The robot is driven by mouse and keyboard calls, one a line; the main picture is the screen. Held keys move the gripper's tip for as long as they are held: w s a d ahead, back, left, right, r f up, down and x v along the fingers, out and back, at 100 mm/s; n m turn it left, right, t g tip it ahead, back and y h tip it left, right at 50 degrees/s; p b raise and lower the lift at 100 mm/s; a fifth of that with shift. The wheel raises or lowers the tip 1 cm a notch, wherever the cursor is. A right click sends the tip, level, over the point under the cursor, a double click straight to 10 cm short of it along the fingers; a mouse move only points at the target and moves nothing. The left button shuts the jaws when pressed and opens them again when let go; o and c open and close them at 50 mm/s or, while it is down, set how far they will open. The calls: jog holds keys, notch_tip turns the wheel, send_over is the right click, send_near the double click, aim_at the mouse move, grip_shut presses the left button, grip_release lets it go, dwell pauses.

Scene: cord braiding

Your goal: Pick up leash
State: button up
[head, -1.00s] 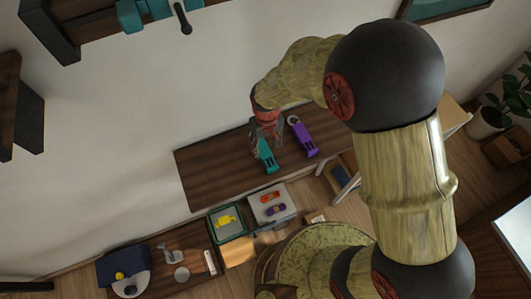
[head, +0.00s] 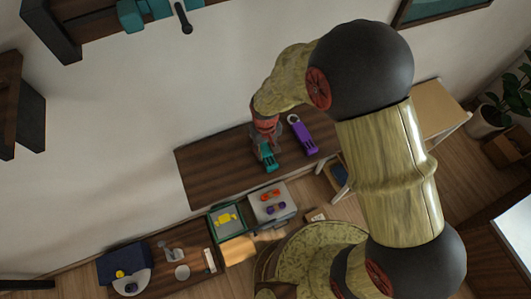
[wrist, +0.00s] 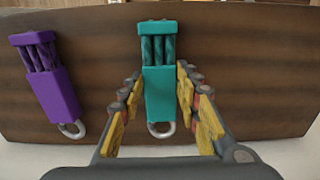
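A teal leash (wrist: 158,92) with braided cords at one end and a metal ring at the other lies on the dark wooden table. It also shows in the head view (head: 268,159), partly covered by my gripper. My gripper (wrist: 159,78) is open, with one yellow-padded finger on each side of the teal leash and small gaps between. In the head view my gripper (head: 266,142) is right over it. A similar purple leash (wrist: 50,82) lies to the left in the wrist view, apart from the fingers; in the head view it is on the right (head: 303,136).
The dark wooden table (head: 215,170) is bare to the left of the leashes. A grey box (head: 265,212) with small orange and purple pieces and a green-edged tray (head: 212,232) with a yellow item stand in front. The wall is behind.

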jog(key=c, duration=0.6)
jog(key=shift+c, duration=0.3)
jog(key=shift+r, duration=0.1)
jog(key=shift+w+r, duration=0.1)
jog(key=shift+r, duration=0.45)
jog(key=s+d+r+b, duration=0.1)
jog(key=s+d+r, duration=0.6)
jog(key=s+r, duration=0.4)
jog(key=shift+s+d+r, duration=0.2)
jog(key=shift+s+r, duration=0.15)
jog(key=shift+s, duration=0.25)
